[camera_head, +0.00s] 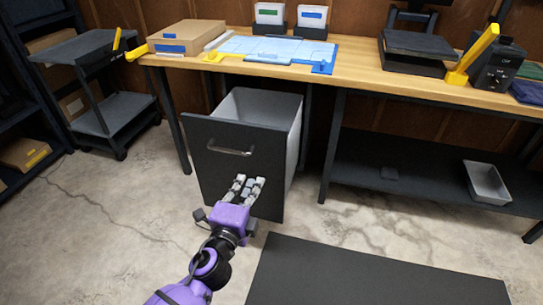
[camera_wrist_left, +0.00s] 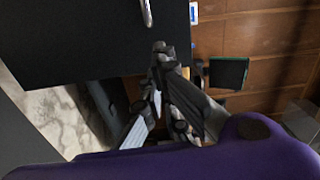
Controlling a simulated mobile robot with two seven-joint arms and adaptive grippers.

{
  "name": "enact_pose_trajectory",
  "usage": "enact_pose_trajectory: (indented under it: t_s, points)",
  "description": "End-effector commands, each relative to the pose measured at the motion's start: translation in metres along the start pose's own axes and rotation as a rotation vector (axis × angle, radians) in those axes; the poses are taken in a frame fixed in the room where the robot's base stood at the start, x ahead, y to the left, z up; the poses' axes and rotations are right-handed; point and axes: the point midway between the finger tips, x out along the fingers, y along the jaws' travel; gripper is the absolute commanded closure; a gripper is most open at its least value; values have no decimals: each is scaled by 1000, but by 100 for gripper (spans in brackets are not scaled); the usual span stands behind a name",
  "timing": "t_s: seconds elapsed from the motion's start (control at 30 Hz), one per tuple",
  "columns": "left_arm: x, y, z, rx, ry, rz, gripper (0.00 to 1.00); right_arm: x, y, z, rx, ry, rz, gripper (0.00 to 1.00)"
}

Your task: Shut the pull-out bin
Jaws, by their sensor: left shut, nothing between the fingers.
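The pull-out bin (camera_head: 293,130) stands open under the wooden worktable, drawn out toward me, with its light grey inside showing from above. Its dark front panel (camera_head: 213,168) carries a silver bar handle (camera_head: 230,151). My left gripper (camera_head: 250,181) is shut and empty at the lower right part of the front panel, below the handle. I cannot tell whether the fingertips touch the panel. In the left wrist view the fingertips (camera_wrist_left: 160,48) overlap the edge of the dark panel (camera_wrist_left: 80,40), near the handle (camera_wrist_left: 147,12). My right gripper is not in view.
The worktable (camera_head: 375,74) holds a cardboard box (camera_head: 186,36), a light blue mat (camera_head: 270,47) and a scale-like device. A low shelf (camera_head: 410,180) with a grey tray (camera_head: 486,182) is at the right. A cart (camera_head: 100,95) stands left. A dark mat (camera_head: 360,275) lies on the floor.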

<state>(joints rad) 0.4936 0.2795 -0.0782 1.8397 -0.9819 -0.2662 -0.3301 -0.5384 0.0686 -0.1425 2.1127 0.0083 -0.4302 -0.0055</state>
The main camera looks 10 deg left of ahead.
Motion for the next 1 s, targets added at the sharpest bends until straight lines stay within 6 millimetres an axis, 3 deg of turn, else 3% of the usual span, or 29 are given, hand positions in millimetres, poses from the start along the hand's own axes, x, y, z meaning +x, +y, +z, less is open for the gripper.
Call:
enact_pose_trajectory:
  t_s: [0.23,0.7,1.0]
  points:
    - [16,-3,-2,67,7,-12,100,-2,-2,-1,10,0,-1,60]
    - [111,-2,-2,62,6,-9,100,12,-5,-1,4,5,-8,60]
    - [139,-3,-3,60,6,-9,100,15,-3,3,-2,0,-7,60]
